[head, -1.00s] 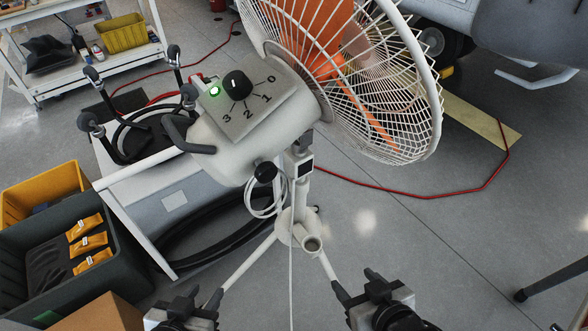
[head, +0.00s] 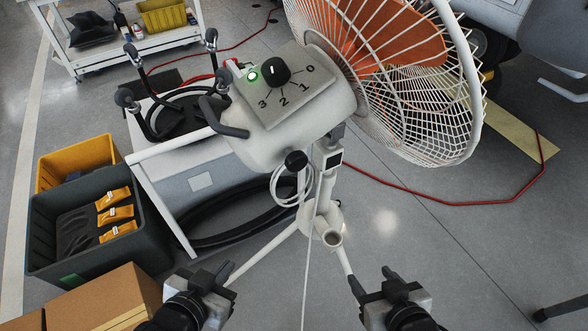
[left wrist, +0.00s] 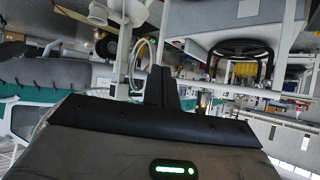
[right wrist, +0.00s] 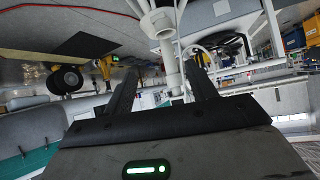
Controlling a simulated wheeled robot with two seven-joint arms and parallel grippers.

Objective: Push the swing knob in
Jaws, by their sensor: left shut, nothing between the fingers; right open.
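The white fan (head: 262,145) stands before me on a pole stand, its cage (head: 478,100) facing right. A black dial (head: 275,72) sits on its top plate beside the numbers 0 to 3 and a lit green lamp (head: 253,76). A round black knob (head: 296,160) sticks out low on the near side of the housing. I take this to be the swing knob; I cannot tell how far out it stands. My left gripper (head: 213,275) is shut and empty, below and left of it. My right gripper (head: 373,280) is open and empty, below and right. Neither touches the fan.
A grey cart (head: 200,182) with black hoses stands left behind the fan. Yellow and dark bins (head: 150,235) and a cardboard box (head: 120,298) are at lower left. A white cable hangs in front of the pole. A red hose crosses the floor; the floor at right is mostly clear.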

